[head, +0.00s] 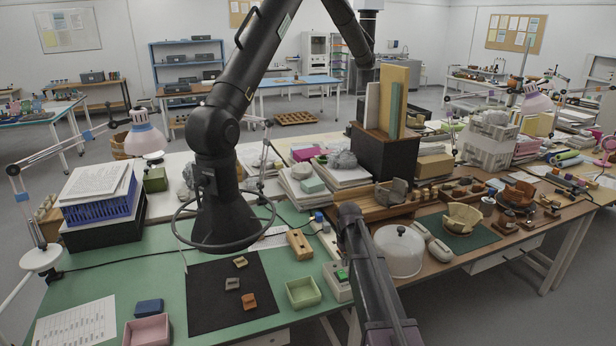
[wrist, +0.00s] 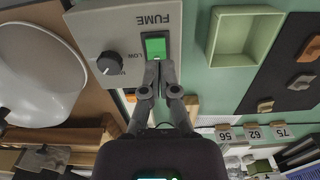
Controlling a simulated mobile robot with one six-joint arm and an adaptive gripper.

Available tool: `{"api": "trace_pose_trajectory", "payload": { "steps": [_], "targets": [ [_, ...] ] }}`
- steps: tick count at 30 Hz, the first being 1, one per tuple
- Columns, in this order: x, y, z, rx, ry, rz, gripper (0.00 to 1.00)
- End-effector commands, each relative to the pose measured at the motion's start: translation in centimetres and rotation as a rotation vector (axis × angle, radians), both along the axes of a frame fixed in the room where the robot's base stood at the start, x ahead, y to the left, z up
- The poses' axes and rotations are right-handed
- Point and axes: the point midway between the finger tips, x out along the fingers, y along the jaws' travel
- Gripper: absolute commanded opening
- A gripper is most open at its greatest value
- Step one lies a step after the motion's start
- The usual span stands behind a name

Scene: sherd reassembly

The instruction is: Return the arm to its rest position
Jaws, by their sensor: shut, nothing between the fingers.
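My gripper (wrist: 160,68) shows in the wrist view with its two fingers together and nothing between them. Its tips lie at the lower edge of the green switch (wrist: 155,46) on the grey box marked FUME (wrist: 100,20); I cannot tell whether they touch. The box (head: 335,292) also shows in the head view, at the front of the green table. A dark link of my arm (head: 372,285) rises from the bottom edge there, just right of the box. I cannot make out the fingers in the head view.
A black extraction hood (head: 217,220) hangs over the dark mat (head: 200,308) with several sherds. A green tray (head: 303,292) stands left of the box, a white dome (head: 399,252) right of it. A wooden block (head: 299,244) lies behind.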

Motion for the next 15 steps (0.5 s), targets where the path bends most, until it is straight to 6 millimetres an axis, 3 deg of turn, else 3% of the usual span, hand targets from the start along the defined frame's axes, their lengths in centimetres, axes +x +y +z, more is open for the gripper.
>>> {"api": "trace_pose_trajectory", "payload": {
  "steps": [1,15],
  "targets": [
    [-1.9,0.0,0.1,0.000,0.000,-0.012,0.00],
    [-18.1,-0.2,0.6,0.000,0.000,-0.182,0.00]
  ]
}}
